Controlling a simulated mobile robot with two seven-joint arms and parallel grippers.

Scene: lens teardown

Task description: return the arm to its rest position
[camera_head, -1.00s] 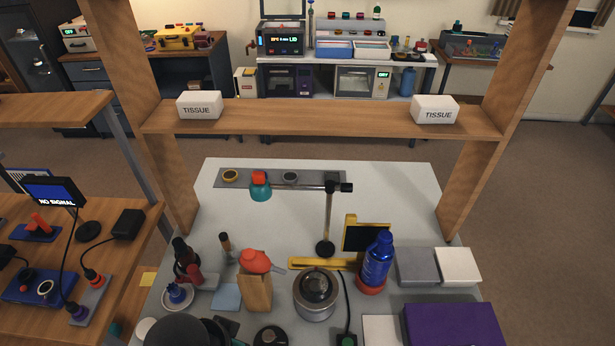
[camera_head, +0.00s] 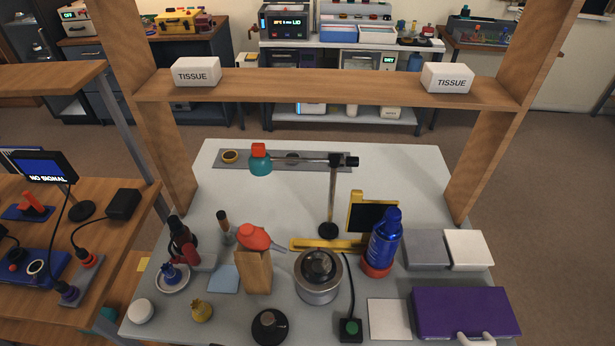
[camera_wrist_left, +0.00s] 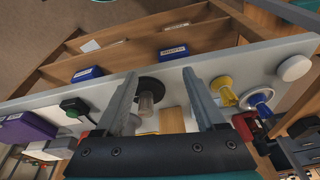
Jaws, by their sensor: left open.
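My left gripper (camera_wrist_left: 160,74) shows in the left wrist view. Its two fingers are spread apart with nothing held between them. It is above the front edge of the white worktable (camera_wrist_left: 230,58). A black round base with a knob (camera_wrist_left: 150,87) appears between and beyond the fingers. In the head view, no gripper or arm shows over the worktable (camera_head: 400,170). My right gripper is in neither view.
A lamp stand (camera_head: 332,200) and wooden shelf (camera_head: 320,88) rise behind. The back right tabletop is clear.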

